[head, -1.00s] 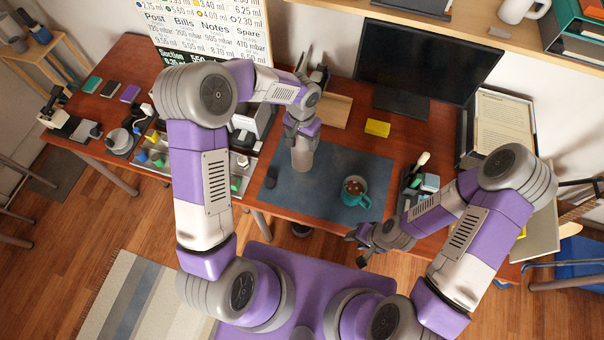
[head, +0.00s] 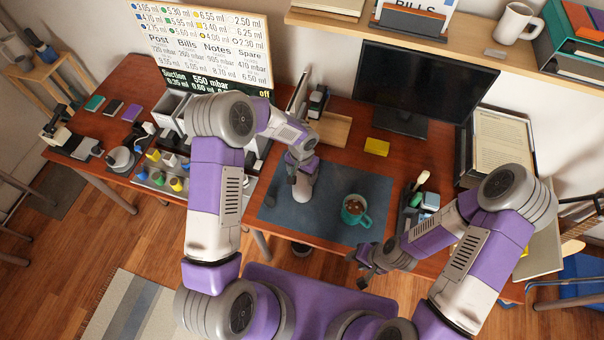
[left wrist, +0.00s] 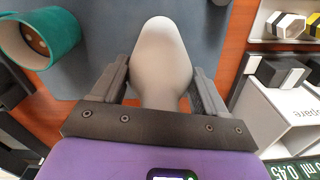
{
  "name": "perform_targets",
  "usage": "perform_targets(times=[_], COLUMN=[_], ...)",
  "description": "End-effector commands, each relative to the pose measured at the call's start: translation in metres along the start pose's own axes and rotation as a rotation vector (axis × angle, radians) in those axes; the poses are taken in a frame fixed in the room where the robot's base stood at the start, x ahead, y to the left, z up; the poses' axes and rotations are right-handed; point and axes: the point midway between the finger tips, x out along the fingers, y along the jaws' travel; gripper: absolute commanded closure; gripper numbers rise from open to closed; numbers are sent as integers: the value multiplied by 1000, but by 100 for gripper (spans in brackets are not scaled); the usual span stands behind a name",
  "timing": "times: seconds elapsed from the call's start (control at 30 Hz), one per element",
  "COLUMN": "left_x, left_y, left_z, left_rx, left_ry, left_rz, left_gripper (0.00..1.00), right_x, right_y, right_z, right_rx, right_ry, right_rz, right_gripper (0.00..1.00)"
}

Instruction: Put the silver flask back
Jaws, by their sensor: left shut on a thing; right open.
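The silver flask (head: 302,188) is a smooth pale grey body over the left part of the dark blue desk mat (head: 333,225). My left gripper (head: 301,168) is shut on it. In the left wrist view the flask (left wrist: 162,45) points away between the two fingers (left wrist: 160,88), which hide its sides. I cannot tell whether its far end touches the mat. My right gripper (head: 366,263) is open and empty, low near the desk's front edge.
A teal mug (head: 356,217) with brown contents stands on the mat right of the flask. A wooden tray (head: 330,128) and yellow block (head: 377,146) lie behind. Compartments with small items (head: 160,180) are at left, a monitor (head: 425,88) at back. A sign (head: 205,45) reads suction "off".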

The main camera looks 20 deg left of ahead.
Motion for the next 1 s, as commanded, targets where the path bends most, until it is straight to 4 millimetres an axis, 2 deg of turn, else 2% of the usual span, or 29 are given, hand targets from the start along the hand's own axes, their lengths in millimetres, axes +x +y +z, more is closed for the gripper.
perform_targets(times=[0.07,0.1,0.27,0.63,1.0], left_x=[2,3,2,6,-56], left_y=[0,0,0,1,-2], left_z=[1,2,2,2,-1], left_rx=[0,0,0,1,-1], left_ry=[-2,-4,-4,-5,0], left_rz=[2,2,2,3,0], left_gripper=[75,25,1,1,1], right_x=[0,0,0,-3,2], right_y=[0,0,0,-1,1], right_z=[0,0,0,0,0], right_rx=[0,0,0,0,0], right_ry=[0,0,0,0,0], right_rz=[0,0,0,0,0], right_gripper=[57,57,57,57,57])
